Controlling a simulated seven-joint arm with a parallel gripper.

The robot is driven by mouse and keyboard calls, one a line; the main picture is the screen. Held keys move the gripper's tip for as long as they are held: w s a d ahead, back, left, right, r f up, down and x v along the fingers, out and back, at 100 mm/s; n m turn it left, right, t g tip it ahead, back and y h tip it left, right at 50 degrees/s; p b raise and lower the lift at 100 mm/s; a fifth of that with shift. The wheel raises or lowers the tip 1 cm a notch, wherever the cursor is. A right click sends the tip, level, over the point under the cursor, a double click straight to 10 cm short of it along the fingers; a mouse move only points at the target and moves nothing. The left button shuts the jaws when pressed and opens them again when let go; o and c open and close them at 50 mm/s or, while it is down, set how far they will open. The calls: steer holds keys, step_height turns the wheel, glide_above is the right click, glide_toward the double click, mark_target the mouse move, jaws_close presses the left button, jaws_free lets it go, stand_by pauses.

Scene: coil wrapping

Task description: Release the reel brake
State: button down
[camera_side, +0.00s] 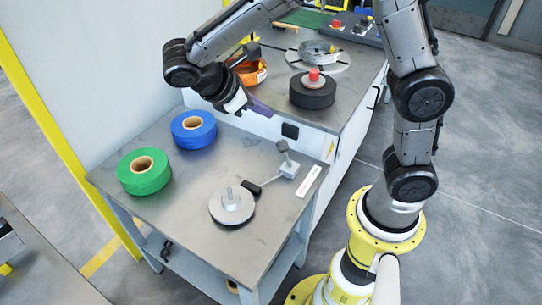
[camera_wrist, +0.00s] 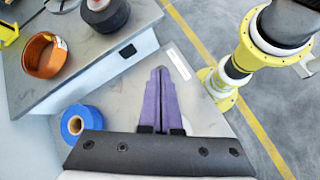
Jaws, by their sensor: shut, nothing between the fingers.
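The reel brake lever (camera_side: 283,152) stands on a small grey block (camera_side: 290,169) on the near table, with a dark knob on top. A rod with a black pad (camera_side: 252,188) reaches from the block toward the round silver reel plate (camera_side: 231,206); I cannot tell whether the pad touches it. My gripper (camera_side: 268,112) is shut and empty, its purple fingers above the table's back edge, up and left of the lever and apart from it. In the wrist view my gripper (camera_wrist: 160,70) shows both purple fingers together; the brake is not visible there.
A green roll (camera_side: 144,172) and a blue roll (camera_side: 194,130) lie on the table's left side. Behind, a higher bench holds a black coil (camera_side: 312,94) with a red top and an orange coil (camera_side: 252,72). A white label strip (camera_side: 308,181) lies right of the lever.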

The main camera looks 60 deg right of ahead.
steer(key=w+a+f+n+t+h, duration=0.1)
steer(key=a+f+n+h, duration=0.4)
steer(key=a+f, duration=0.5)
step_height(320, 180, down, 4)
steer(key=shift+w+r+n, duration=0.1)
steer(key=shift+w+n, duration=0.1)
steer(key=shift+n, duration=0.2)
glide_toward(286, 155)
steer(key=f, duration=0.1)
steer(key=shift+d+r, duration=0.3)
steer(key=shift+d, duration=0.45)
steer(key=shift+d+r, duration=0.35)
steer(key=shift+d, duration=0.4)
